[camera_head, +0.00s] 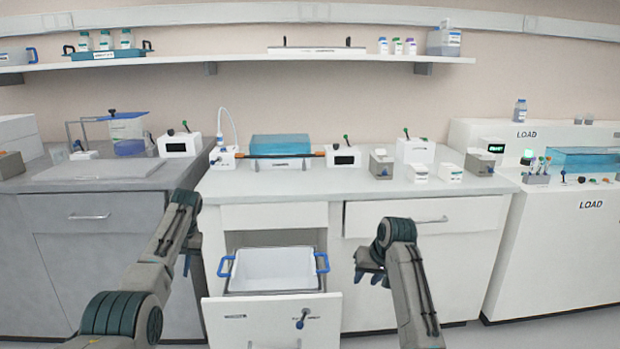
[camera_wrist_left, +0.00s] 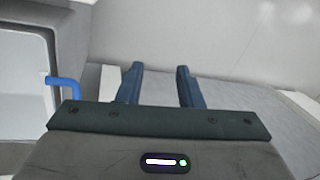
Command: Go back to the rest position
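My left arm comes in from the left of the head view and bends down at its wrist. My left gripper (camera_head: 187,266) hangs beside the left side of the pulled-out drawer. In the left wrist view its two fingers (camera_wrist_left: 159,78) stand apart with nothing between them. My right gripper (camera_head: 372,277) points down in front of the right-hand cabinet. Its fingers appear spread, with nothing seen between them.
The open drawer (camera_head: 270,325) juts out between my arms. A white bin (camera_head: 275,272) with blue handles sits in it; one blue handle (camera_wrist_left: 63,88) shows close to my left gripper. The worktop (camera_head: 370,187) behind carries a blue-topped rack (camera_head: 281,146) and several small devices.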

